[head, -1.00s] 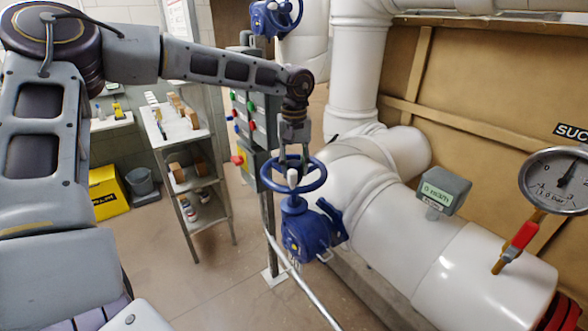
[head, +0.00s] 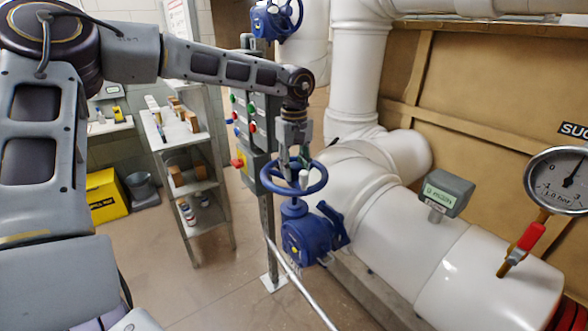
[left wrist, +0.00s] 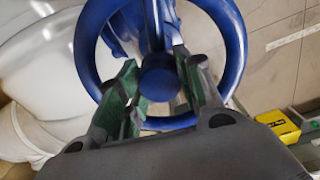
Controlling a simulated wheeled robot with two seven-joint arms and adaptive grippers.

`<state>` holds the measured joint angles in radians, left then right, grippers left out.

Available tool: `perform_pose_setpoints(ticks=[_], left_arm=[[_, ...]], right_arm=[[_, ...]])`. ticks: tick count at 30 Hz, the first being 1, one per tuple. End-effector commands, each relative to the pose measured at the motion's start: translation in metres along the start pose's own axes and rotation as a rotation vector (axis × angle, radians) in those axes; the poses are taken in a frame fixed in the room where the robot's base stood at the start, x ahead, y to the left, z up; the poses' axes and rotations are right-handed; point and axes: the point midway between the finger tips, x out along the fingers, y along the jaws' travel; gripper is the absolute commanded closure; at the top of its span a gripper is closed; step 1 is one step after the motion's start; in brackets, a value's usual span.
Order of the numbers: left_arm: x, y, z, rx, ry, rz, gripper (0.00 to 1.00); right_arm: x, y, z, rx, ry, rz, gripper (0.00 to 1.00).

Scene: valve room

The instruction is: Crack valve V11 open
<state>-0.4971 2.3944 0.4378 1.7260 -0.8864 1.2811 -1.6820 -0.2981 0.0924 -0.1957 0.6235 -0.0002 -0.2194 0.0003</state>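A blue valve with a round handwheel (head: 293,178) stands beside the white pipe in the middle of the head view. Its blue body (head: 308,235) is below the wheel. No V11 label is readable. My left gripper (head: 296,163) points down at the wheel's centre from above. In the left wrist view, its green-padded fingers (left wrist: 162,92) are apart, one on each side of the blue hub (left wrist: 160,78), inside the rim (left wrist: 232,40). I cannot tell whether they touch the hub. My right gripper is not in view.
A second blue valve (head: 272,18) is higher up at the back. A control panel with buttons (head: 250,125) stands behind the wheel. A pressure gauge (head: 557,180) and a red-handled cock (head: 530,237) are on the right. A shelf rack (head: 190,185) and yellow box (head: 107,196) are at the left.

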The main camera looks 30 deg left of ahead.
Motion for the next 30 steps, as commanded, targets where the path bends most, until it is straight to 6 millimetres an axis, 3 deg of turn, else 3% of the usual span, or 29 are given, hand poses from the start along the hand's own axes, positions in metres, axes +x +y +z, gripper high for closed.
perform_pose_setpoints(ticks=[1,3,8,11,14,30], left_arm=[[0.015,-0.005,0.002,-0.001,-0.015,-0.019,0.55],[0.015,-0.005,0.002,-0.001,-0.015,-0.019,0.50],[0.012,-0.005,0.002,0.000,-0.014,-0.020,0.50],[0.007,-0.005,0.002,0.000,-0.014,-0.021,0.49],[-0.002,-0.005,0.002,0.000,-0.013,-0.021,0.39],[-0.049,-0.002,0.000,0.001,-0.004,-0.011,0.39]], right_arm=[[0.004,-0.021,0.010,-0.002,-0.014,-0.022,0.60],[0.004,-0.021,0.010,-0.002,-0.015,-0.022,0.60],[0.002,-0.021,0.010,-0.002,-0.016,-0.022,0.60],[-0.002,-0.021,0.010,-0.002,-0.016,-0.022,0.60],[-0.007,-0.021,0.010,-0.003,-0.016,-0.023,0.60],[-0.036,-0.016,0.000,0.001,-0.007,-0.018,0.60]])
